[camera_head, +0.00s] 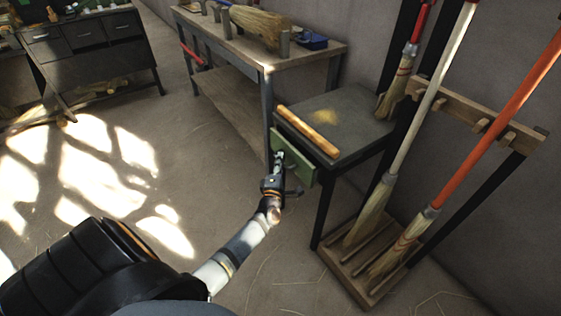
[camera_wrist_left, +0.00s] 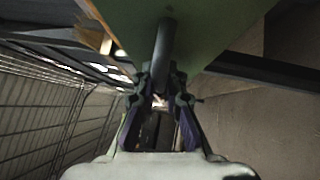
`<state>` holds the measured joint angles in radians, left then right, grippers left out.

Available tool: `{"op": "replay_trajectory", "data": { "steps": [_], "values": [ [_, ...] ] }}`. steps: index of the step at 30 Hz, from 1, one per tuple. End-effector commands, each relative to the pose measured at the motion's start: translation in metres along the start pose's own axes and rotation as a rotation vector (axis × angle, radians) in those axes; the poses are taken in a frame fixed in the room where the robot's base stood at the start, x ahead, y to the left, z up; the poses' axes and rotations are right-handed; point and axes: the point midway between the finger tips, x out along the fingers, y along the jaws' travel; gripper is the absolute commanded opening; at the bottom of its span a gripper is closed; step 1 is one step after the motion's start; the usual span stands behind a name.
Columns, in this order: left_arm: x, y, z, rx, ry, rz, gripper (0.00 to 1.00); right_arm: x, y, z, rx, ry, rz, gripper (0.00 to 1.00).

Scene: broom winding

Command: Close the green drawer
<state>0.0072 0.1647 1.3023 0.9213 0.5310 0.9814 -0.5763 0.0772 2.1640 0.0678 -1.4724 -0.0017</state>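The green drawer (camera_head: 300,154) is in the front of the small dark side table (camera_head: 345,128). Its front appears to stand a little proud of the table; how far is hard to tell. In the left wrist view, the green front (camera_wrist_left: 225,25) fills the top, with a dark bar handle (camera_wrist_left: 164,45) on it. My left gripper (camera_head: 279,160) is at the drawer front. In the left wrist view, its fingertips (camera_wrist_left: 162,82) are close together on both sides of the handle and appear closed on it. My right gripper is in neither view.
A wooden rod (camera_head: 307,130) lies along the tabletop's front edge. A broom rack (camera_head: 478,110) with several brooms stands right of the table. A workbench (camera_head: 240,50) with a straw bundle is behind, left. The floor (camera_head: 120,170) in front is mostly clear.

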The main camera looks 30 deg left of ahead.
Motion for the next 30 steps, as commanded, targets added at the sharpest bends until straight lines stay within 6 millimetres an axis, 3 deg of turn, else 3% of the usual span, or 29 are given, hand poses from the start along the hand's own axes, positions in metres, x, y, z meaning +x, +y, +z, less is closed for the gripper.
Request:
{"op": "replay_trajectory", "data": {
  "steps": [10, 14, 18, 28, 30],
  "values": [
    [0.0, -0.001, 0.0, 0.0, 0.0, -0.001, 0.0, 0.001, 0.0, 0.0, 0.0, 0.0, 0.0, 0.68],
    [0.011, -0.006, 0.011, -0.003, 0.002, 0.002, 0.0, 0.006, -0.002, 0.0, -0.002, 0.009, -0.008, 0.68],
    [0.025, -0.01, 0.025, -0.002, 0.003, 0.001, 0.0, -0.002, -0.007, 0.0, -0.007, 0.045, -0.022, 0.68],
    [0.03, -0.008, 0.031, -0.001, -0.001, -0.001, 0.0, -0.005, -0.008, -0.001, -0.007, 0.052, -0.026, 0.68],
    [0.031, -0.008, 0.031, -0.001, -0.001, -0.001, 0.17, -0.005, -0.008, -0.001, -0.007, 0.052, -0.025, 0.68]
  ]
}}
